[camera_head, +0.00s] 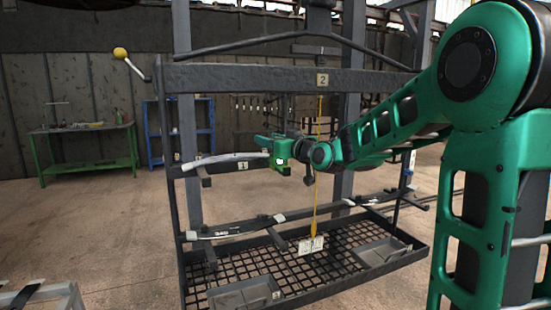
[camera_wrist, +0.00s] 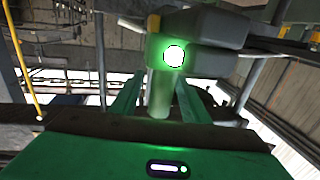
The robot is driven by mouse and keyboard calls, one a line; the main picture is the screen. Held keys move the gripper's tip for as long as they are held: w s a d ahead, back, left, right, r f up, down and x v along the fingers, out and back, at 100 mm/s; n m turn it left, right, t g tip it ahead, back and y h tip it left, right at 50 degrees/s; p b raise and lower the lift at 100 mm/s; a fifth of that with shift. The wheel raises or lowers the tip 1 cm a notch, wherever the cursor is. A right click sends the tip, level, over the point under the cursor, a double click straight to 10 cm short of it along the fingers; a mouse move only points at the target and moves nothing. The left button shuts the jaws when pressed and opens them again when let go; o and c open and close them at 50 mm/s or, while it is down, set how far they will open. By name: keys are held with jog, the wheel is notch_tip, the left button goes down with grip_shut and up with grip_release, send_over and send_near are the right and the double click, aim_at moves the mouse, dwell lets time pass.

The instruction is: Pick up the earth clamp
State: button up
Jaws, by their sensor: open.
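My gripper (camera_head: 262,141) reaches in from the right to the middle of the rack, above its lower shelf. In the wrist view its two green fingers (camera_wrist: 158,92) stand apart, with a grey-green cylindrical stem between them. The stem hangs below a dark grey block (camera_wrist: 205,52) with a bright, green-glowing round light. This may be the earth clamp, but I cannot tell for sure. Whether the fingers touch the stem is unclear. In the head view my gripper and arm hide most of this spot.
The dark rack frame (camera_head: 270,79) surrounds my arm. A yellow cord (camera_head: 317,180) hangs near it, with a white tag (camera_head: 311,245) below. Grey trays (camera_head: 243,293) lie on the mesh shelf. A green table (camera_head: 88,165) and a blue rack (camera_head: 180,138) stand behind, left.

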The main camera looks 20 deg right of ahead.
grip_shut()
jog(key=shift+r, duration=0.1)
